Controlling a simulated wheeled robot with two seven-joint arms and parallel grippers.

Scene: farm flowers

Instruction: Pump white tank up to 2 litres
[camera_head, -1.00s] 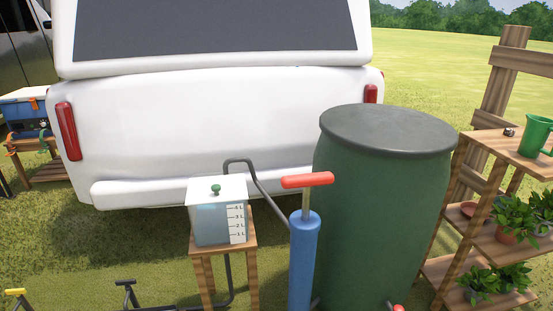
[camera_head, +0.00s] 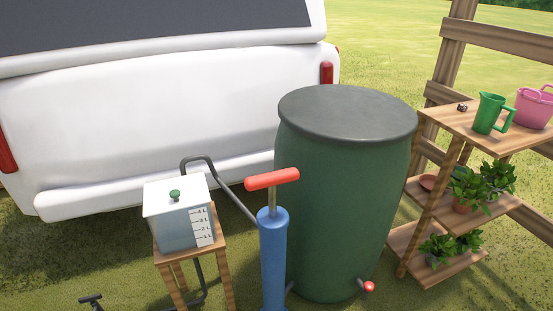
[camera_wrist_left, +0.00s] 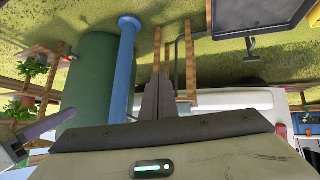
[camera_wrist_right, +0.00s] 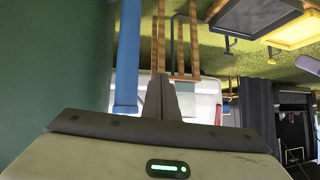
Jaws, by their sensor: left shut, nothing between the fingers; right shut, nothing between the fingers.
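The white tank (camera_head: 182,226) is a box with a white lid and a green knob, standing on a small wooden stand (camera_head: 222,262). A litre scale (camera_head: 202,228) marks its right face; I cannot tell the liquid level. The blue pump (camera_head: 273,255) stands upright right of it, its red T-handle (camera_head: 272,179) on a short length of visible rod. A dark hose (camera_head: 228,190) runs between tank and pump. Neither gripper shows in the head view. In their wrist views my left gripper (camera_wrist_left: 163,78) and right gripper (camera_wrist_right: 158,78) are shut and empty, with the pump apart from the fingers.
A green barrel (camera_head: 345,210) with a grey lid and red-ended tap (camera_head: 369,286) stands close behind the pump. A white vehicle (camera_head: 110,130) is behind. A wooden shelf (camera_head: 440,125) at right holds plants, a green jug (camera_head: 490,113) and a pink basket (camera_head: 535,107). Grass lies around.

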